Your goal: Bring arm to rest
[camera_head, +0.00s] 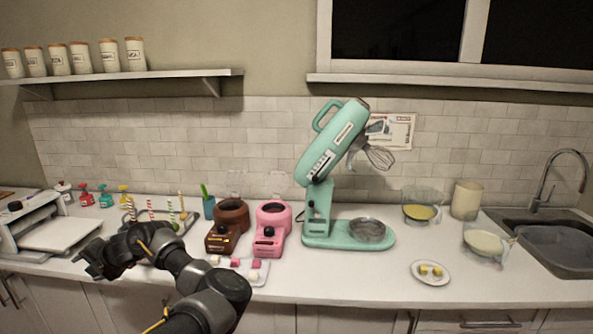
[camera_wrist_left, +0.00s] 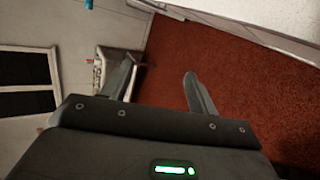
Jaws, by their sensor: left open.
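My left arm reaches in from the bottom of the head view, and its gripper (camera_head: 97,262) is over the counter's front edge at the left. In the left wrist view the two fingers of this gripper (camera_wrist_left: 160,85) stand well apart with nothing between them. That view looks past the fingers to a red-brown floor (camera_wrist_left: 250,100). My right gripper is not in either view.
The white counter (camera_head: 350,285) holds a white machine (camera_head: 60,233) at left, a tray of small cubes (camera_head: 238,268), brown (camera_head: 228,222) and pink (camera_head: 270,228) machines, a teal mixer (camera_head: 325,160), bowls and a small plate (camera_head: 430,274). A sink (camera_head: 565,250) is at right.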

